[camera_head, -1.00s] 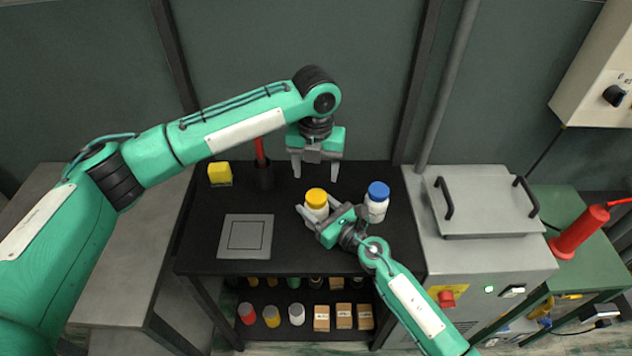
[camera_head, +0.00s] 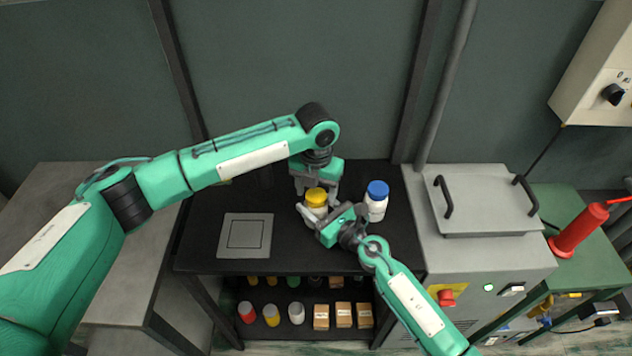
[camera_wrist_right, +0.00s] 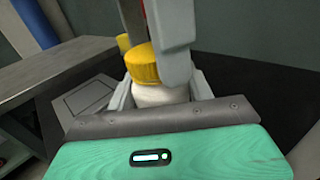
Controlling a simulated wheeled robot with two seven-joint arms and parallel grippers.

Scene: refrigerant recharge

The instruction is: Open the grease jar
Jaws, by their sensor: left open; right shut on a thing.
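A white jar with a yellow lid (camera_head: 316,196) stands upright on the black bench (camera_head: 200,258). My right gripper (camera_head: 316,211) is shut on its white body from the front right. In the right wrist view the white body (camera_wrist_right: 158,95) sits between the fingers, under the yellow lid (camera_wrist_right: 141,63). My left gripper (camera_head: 317,192) points down over the lid with its fingers open, one on each side of it. One left finger (camera_wrist_right: 174,45) hides part of the lid in the right wrist view. I cannot tell whether the fingers touch the lid.
A white bottle with a blue lid (camera_head: 377,200) stands close on the right. A grey square plate (camera_head: 245,236) lies on the bench at the left. A grey machine with a handled lid (camera_head: 482,205) is at the right. A lower shelf holds small bottles and boxes.

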